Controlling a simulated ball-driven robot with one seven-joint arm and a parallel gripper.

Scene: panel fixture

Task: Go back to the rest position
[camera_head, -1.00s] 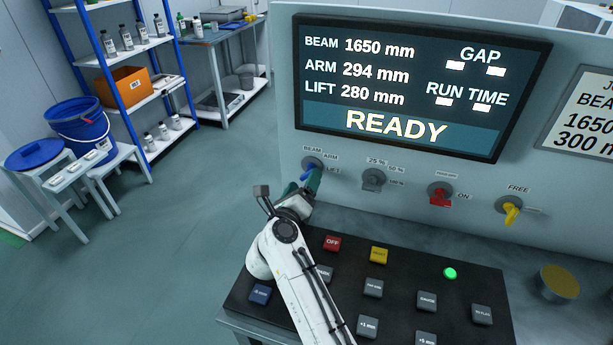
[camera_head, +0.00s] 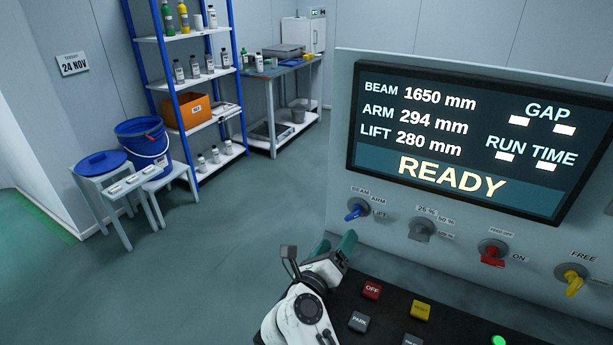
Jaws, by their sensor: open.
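My gripper (camera_head: 335,246) is at the lower middle of the head view, with its green-tipped fingers apart and nothing between them. It is in front of the panel's left edge, below and left of the blue selector knob (camera_head: 356,210), and apart from it. The knob is labelled BEAM, ARM and LIFT. The screen (camera_head: 455,140) reads BEAM 1650 mm, ARM 294 mm, LIFT 280 mm and READY.
A grey knob (camera_head: 421,230), a red switch (camera_head: 492,252) and a yellow knob (camera_head: 572,279) line the panel. The button console (camera_head: 385,320) lies below, partly cut off. Open floor (camera_head: 225,260) is at left, before a blue bucket (camera_head: 142,143) and shelves (camera_head: 196,72).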

